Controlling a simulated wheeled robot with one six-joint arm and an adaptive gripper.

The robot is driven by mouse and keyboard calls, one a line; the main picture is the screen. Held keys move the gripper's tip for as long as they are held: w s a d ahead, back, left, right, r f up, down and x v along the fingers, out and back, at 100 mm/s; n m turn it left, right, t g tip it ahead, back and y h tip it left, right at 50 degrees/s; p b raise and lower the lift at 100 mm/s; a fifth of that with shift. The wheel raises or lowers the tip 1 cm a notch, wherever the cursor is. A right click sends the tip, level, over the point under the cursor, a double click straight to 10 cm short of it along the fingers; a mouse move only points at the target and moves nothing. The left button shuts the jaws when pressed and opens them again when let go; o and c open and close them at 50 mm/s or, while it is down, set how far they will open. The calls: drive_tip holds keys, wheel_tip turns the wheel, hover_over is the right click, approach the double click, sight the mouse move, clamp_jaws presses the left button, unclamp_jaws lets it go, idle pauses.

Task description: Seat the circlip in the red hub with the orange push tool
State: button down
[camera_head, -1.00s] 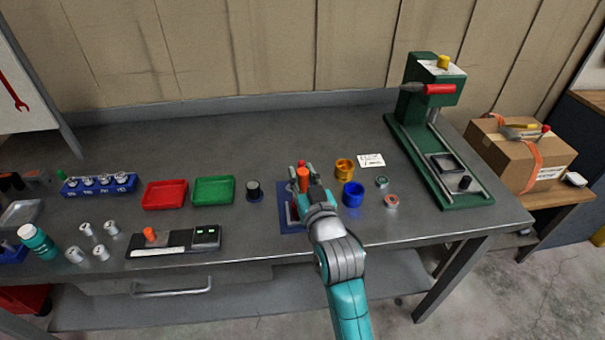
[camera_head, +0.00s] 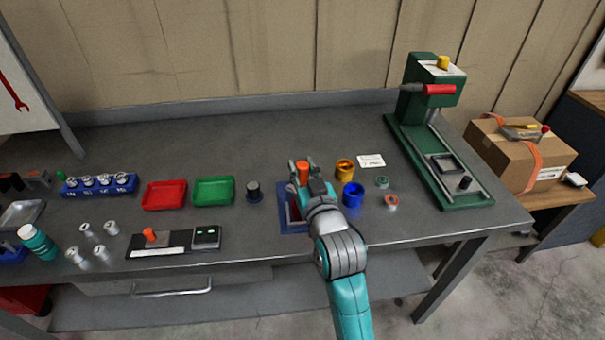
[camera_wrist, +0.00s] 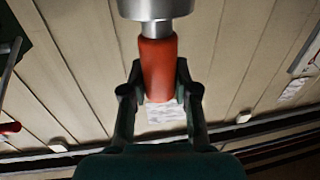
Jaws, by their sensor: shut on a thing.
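My gripper (camera_head: 301,168) is shut on the orange push tool (camera_head: 303,172), above the back part of a blue fixture plate (camera_head: 289,227). In the wrist view the orange handle (camera_wrist: 158,68) is between my fingers, with a wide silver cylinder (camera_wrist: 155,8) on its metal shaft. The fixture is mostly hidden behind my gripper and arm. I cannot tell whether the tool touches anything.
An orange-yellow ring part (camera_head: 345,168), a blue one (camera_head: 353,194) and two small round pieces stand right of my gripper. A dark knobbed part (camera_head: 254,191) and green (camera_head: 213,191) and red trays (camera_head: 164,195) are left. A green press (camera_head: 432,130) stands right. The bench behind is clear.

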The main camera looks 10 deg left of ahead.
drive_tip(key=shift+r, duration=2.4)
